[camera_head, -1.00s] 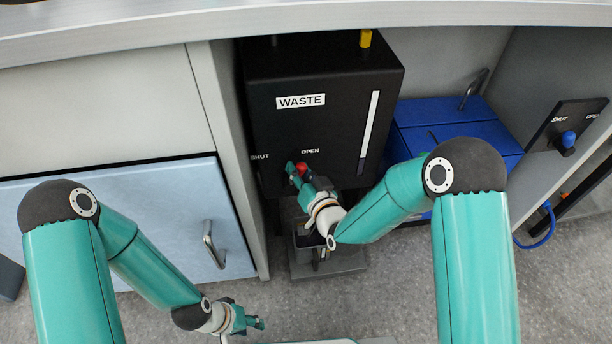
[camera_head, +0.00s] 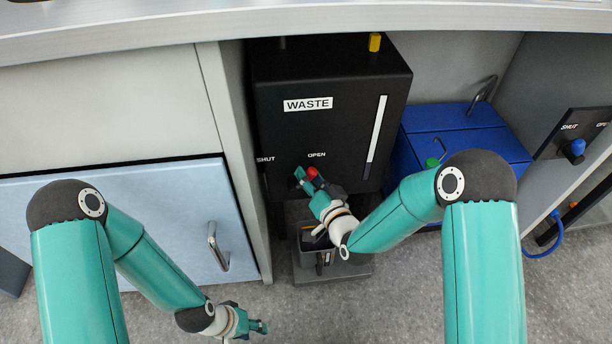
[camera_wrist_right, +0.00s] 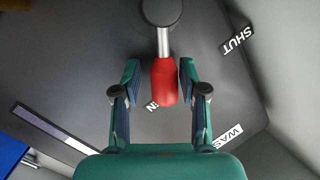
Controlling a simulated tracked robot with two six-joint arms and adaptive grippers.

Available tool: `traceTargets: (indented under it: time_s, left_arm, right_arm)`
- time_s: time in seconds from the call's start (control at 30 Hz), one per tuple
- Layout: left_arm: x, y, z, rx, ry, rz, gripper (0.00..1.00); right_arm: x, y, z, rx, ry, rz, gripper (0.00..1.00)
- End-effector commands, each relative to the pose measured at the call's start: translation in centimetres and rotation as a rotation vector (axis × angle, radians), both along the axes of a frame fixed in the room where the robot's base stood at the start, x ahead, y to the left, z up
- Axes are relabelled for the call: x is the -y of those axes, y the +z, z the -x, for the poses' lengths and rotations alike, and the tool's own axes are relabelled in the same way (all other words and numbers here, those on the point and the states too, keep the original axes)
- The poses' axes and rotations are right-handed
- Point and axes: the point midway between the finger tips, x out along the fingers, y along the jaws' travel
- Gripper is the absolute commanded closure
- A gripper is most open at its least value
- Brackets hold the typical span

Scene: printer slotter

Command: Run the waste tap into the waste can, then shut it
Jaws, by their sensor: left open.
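The black waste tank (camera_head: 330,120) carries a WASTE label and SHUT and OPEN marks on its front. Its red tap handle (camera_head: 311,173) is just below the OPEN mark; in the right wrist view the handle (camera_wrist_right: 164,82) covers part of that label. My right gripper (camera_wrist_right: 158,80) is open, its two fingers on either side of the red handle with gaps visible. The grey waste can (camera_head: 318,257) stands below the tap, largely hidden by my right gripper and wrist. My left gripper (camera_head: 262,327) is open and empty, low in front of the blue cabinet door.
A light blue door (camera_head: 160,215) with a handle is at left. A blue container (camera_head: 450,140) stands right of the tank. A second valve with a blue knob (camera_head: 577,148) is on the right panel. The counter edge (camera_head: 300,30) runs above. A level strip (camera_head: 376,130) marks the tank.

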Motion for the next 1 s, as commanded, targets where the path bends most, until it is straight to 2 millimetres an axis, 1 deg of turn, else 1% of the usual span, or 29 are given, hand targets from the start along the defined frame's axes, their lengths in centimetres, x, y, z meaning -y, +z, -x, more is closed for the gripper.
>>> traceTargets:
  time_s: [0.3, 0.43, 0.57, 0.8, 0.9, 1.0]
  left_arm:
    - [0.0, 0.0, 0.0, 0.0, 0.0, 0.0, 0.59]
    - [0.0, 0.1, 0.0, 0.0, 0.0, 0.0, 0.59]
    - [0.0, 0.1, 0.0, 0.0, 0.0, 0.0, 0.59]
    - [0.0, 0.1, 0.0, 0.0, 0.0, 0.0, 0.59]
    - [0.0, 0.1, 0.0, 0.0, 0.0, 0.0, 0.59]
    - [0.0, 0.1, 0.0, 0.0, 0.0, 0.0, 0.59]
  right_arm:
    - [0.0, 0.3, -0.1, 0.008, 0.001, 0.0, 0.46]
    - [0.2, 0.4, 0.4, 0.009, 0.0, -0.001, 0.46]
    - [0.8, 0.5, 1.9, 0.007, 0.001, -0.001, 0.46]
    - [2.2, 0.7, 5.4, 0.004, 0.0, 0.0, 0.46]
    - [2.6, 0.8, 6.3, 0.005, 0.0, 0.0, 0.46]
    - [2.8, 0.8, 6.8, 0.005, 0.0, 0.0, 0.46]
